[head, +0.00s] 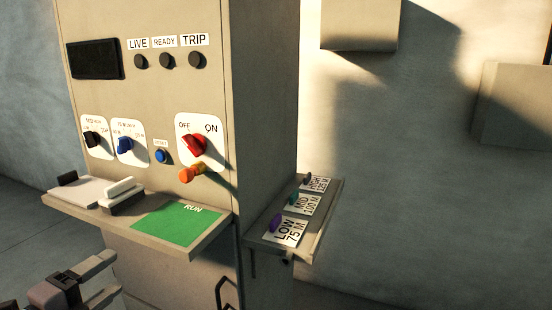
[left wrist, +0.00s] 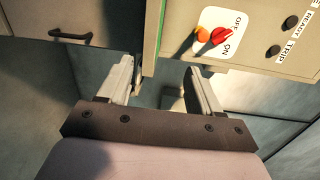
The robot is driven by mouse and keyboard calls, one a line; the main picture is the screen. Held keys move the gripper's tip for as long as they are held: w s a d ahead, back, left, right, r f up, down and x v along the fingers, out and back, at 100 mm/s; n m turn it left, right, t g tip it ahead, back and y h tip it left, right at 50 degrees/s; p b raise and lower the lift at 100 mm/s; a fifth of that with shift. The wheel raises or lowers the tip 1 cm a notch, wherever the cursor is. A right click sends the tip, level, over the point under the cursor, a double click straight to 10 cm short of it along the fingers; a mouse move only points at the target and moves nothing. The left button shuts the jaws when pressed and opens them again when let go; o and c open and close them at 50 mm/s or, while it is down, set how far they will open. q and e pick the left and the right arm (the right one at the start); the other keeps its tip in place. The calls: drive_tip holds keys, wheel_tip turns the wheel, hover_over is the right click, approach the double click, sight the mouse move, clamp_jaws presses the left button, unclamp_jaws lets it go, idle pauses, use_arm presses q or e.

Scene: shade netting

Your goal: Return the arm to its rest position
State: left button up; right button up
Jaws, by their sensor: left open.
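My left gripper (head: 108,277) shows at the lower left of the head view, below and in front of the cabinet's shelf. In the left wrist view its two fingers (left wrist: 160,82) stand wide apart with nothing between them. It is open and apart from the cabinet (head: 262,100). My right gripper is in neither view.
The cabinet carries a red OFF/ON switch (head: 194,145), an orange knob (head: 190,174) and a blue reset button (head: 161,156). Its front shelf holds a white-handled block (head: 122,196) and a green RUN area (head: 178,224). A side shelf (head: 318,236) bears LOW, MID and HIGH labels.

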use_arm(q)
drive_tip(key=s+d+f+n+g+y, duration=0.1)
drive_tip(key=s+d+f+n+g, duration=0.1)
drive_tip(key=s+f+n, duration=0.4)
drive_tip(key=s+d+f+n+g+y, duration=0.1)
drive_tip(key=s+d+f+n, duration=0.3)
drive_tip(key=f, duration=1)
drive_tip(key=s+d+f+n+g+y, duration=0.1)
drive_tip(key=s+d+f+n+g, duration=0.1)
drive_tip(key=s+f+n, duration=0.6)
drive_tip(key=shift+s+d+f+n+g, duration=0.25)
drive_tip(key=shift+d+f+n, duration=0.3)
drive_tip(key=shift+f+n, duration=0.5)
drive_tip(key=shift+w+r, duration=0.1)
drive_tip(key=shift+r, duration=0.05)
